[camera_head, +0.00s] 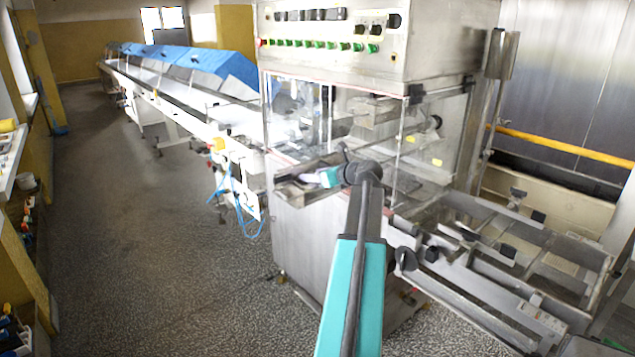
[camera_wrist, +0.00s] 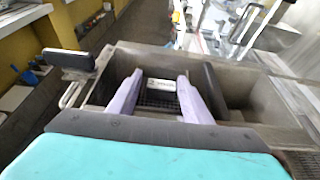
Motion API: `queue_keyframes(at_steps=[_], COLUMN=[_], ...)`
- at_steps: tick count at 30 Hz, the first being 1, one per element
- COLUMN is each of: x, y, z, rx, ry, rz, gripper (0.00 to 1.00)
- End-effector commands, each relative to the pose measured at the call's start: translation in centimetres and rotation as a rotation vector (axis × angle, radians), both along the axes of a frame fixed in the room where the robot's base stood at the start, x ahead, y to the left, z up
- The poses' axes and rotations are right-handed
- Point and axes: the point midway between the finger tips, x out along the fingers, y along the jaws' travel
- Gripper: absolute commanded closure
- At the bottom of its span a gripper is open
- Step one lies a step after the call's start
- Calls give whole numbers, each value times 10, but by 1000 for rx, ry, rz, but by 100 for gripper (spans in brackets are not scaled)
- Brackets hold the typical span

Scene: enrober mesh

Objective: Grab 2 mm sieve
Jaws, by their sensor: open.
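A dark mesh (camera_wrist: 158,101), which looks like the sieve, lies inside a metal tray in the wrist view. A small pale block or label (camera_wrist: 162,86) sits at its far side; any writing on it is too small to read. My gripper (camera_wrist: 160,76) has its two lavender fingers apart, one on each side of the mesh and pale block, with nothing held. I cannot tell how far above the mesh the fingertips are. In the head view my gripper (camera_head: 308,179) is over the tray at the machine's front, and my arm hides part of it; the mesh size cannot be read.
The metal tray (camera_wrist: 110,60) has raised walls around the fingers. A dark rounded bar (camera_wrist: 215,90) runs close to the right finger. A dark handle-like piece (camera_wrist: 68,60) stands at the left. The enrober's cabinet (camera_head: 325,50) rises behind; open floor (camera_head: 150,250) lies left.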

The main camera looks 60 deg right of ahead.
Motion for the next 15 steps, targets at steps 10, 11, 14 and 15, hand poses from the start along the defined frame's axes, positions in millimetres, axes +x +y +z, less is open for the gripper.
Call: queue_keyframes(at_steps=[10,11,14,15], x=[-1,-1,-1,-1], y=[1,1,1,1], z=[-14,-14,-14,-14], rx=[7,7,7,7], ry=[22,22,22,22], rz=[5,5,5,5], gripper=[60,65,82,88])
